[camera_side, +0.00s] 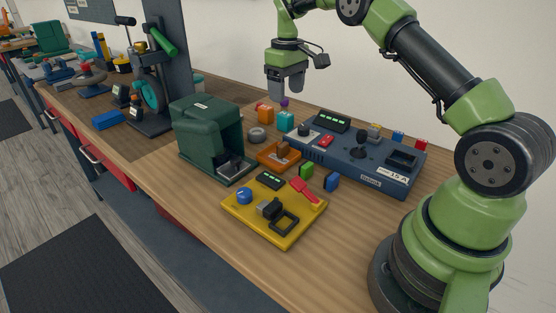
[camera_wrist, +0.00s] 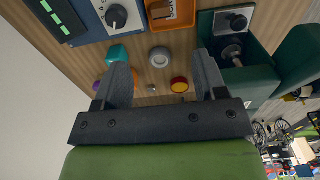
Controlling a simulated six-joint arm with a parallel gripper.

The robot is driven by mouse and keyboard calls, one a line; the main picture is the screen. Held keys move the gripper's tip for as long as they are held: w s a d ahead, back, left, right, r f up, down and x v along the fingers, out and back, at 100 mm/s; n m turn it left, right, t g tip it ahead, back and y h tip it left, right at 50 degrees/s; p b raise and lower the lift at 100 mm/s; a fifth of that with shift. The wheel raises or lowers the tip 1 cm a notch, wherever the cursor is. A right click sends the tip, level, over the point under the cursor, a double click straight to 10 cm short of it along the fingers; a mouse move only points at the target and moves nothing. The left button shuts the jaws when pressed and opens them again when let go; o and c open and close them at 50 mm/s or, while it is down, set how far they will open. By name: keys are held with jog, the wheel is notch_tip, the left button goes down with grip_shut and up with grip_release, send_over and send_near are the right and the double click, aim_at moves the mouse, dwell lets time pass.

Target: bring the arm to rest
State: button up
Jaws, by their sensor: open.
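My gripper (camera_side: 287,92) hangs fingers-down in the air above the back of the wooden bench, clear of the things below. In the wrist view my gripper (camera_wrist: 161,72) has its two dark fingers wide apart, with nothing held between them. Below it are a teal block (camera_side: 286,121), an orange block (camera_side: 265,114), a small purple piece (camera_side: 284,102) and a grey ring (camera_side: 257,135). In the wrist view the grey ring (camera_wrist: 160,57) shows between the fingers, and the left finger partly covers the teal block (camera_wrist: 117,53).
A blue-grey control panel (camera_side: 345,158), a yellow panel (camera_side: 245,218) and an orange tray (camera_side: 270,160) occupy the near bench. A tall green housing (camera_side: 205,135) stands left of my gripper. Bare wood (camera_side: 345,225) lies right of the yellow panel.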

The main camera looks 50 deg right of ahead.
jog(key=s+a+r+m+t, duration=0.1)
jog(key=s+a+r+t, duration=0.1)
jog(key=s+a+r, duration=0.35)
jog(key=s+a+r+t, duration=0.25)
jog(key=a+r, duration=0.35)
jog(key=r, duration=0.3)
jog(key=s+a+m+t+y, duration=0.1)
jog(key=s+a, duration=0.2)
jog(key=s, duration=0.6)
jog(key=s+a+m+t+y, duration=0.1)
jog(key=s+a, duration=0.2)
jog(key=s, duration=0.6)
jog(key=shift+a+f+m+t, duration=0.35)
jog(key=shift+f+m, duration=0.05)
